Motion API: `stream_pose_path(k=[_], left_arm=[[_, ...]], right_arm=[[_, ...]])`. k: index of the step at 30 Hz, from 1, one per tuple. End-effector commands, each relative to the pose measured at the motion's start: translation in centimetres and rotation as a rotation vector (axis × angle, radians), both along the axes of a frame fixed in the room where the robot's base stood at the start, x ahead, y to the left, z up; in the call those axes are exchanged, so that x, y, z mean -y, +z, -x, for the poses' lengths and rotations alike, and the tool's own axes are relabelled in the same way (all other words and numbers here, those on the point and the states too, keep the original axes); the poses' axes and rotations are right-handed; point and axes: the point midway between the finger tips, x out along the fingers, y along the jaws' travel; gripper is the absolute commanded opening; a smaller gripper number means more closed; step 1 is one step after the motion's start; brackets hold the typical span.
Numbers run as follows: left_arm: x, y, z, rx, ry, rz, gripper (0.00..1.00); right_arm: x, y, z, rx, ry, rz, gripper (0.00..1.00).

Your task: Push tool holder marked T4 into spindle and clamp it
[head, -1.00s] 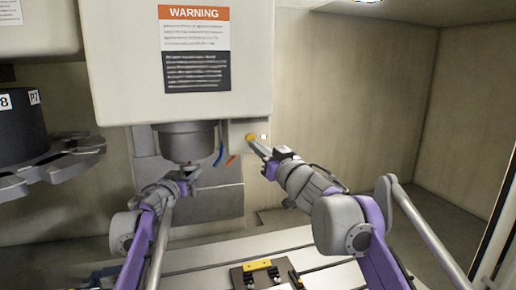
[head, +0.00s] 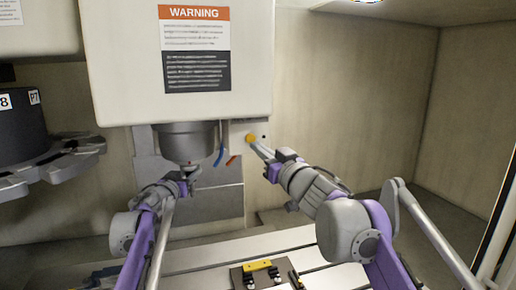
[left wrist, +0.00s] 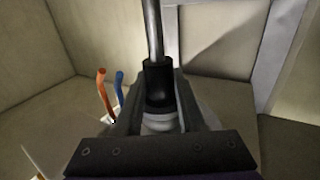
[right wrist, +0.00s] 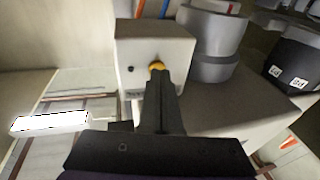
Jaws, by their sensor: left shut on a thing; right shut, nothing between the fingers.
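My left gripper (head: 188,170) is directly below the grey spindle (head: 188,142) on the machine head. In the left wrist view it is shut on the tool holder (left wrist: 158,85), a black collar with a pale ring below and a thin metal shank. In the head view the holder is mostly hidden between gripper and spindle; how far it sits inside, and the T4 mark, cannot be made out. My right gripper (head: 254,143) is shut and empty. Its tips are at the yellow button (head: 251,138) on the box beside the spindle; the right wrist view (right wrist: 158,76) shows them overlapping the button's lower edge.
A blue and an orange nozzle (head: 221,155) hang between spindle and button box. The tool carousel (head: 50,165) stands at the left. A table with a dark fixture and yellow block (head: 257,265) lies below. The right side of the enclosure is free.

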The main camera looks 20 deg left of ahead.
Motion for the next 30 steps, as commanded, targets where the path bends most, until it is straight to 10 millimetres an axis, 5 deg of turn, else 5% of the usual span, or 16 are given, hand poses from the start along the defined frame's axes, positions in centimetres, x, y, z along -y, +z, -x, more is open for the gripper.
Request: stream_pose_path(k=[30], left_arm=[[-0.1, 0.4, 0.0, 0.005, 0.000, 0.004, 0.00]], right_arm=[[2.7, 0.1, 3.3, 0.002, 0.001, 0.000, 0.00]])
